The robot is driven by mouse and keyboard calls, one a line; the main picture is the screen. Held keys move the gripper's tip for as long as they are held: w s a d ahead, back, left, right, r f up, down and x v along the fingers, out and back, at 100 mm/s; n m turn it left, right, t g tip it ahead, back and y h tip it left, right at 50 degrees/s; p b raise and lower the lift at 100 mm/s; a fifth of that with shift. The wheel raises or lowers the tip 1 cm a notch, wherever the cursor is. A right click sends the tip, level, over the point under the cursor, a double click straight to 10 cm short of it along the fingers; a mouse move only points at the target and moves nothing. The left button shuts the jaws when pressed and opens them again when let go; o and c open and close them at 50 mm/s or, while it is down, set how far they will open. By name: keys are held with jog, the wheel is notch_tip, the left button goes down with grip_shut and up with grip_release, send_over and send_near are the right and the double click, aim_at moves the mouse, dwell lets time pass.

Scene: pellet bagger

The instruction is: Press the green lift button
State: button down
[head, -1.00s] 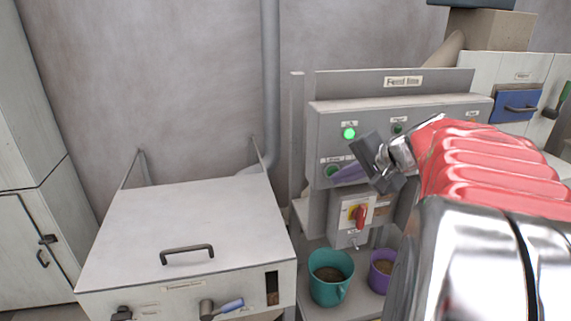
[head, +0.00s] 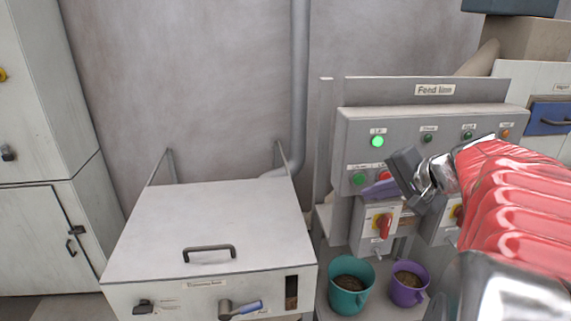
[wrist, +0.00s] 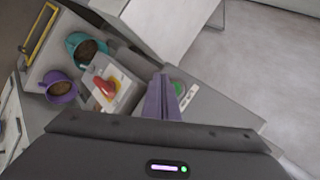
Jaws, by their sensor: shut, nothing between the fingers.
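The grey control panel (head: 405,150) carries a brightly lit green round light (head: 377,141) with a short label above it. Below and left of that is a duller green round button (head: 358,178) with a longer label, too small to read surely. My gripper (head: 372,190) has purple fingers, shut and empty, just right of and slightly below this lower button. In the wrist view, the shut fingers (wrist: 165,98) point at the panel face, and a green button (wrist: 177,88) shows close beside the tips, partly hidden. I cannot tell whether the fingers touch anything.
Red rotary switches (head: 384,225) on yellow plates sit below the panel. A teal bucket (head: 348,301) and a purple bucket (head: 407,297), both with pellets, stand underneath. A white lidded box (head: 210,225) stands at left. Smaller buttons line the panel's right side.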

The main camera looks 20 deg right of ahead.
jog(key=shift+s+a, duration=0.25)
jog(key=shift+s, duration=0.7)
jog(key=shift+s+a, duration=0.25)
jog(key=shift+s, duration=0.65)
jog(key=shift+a, duration=0.1)
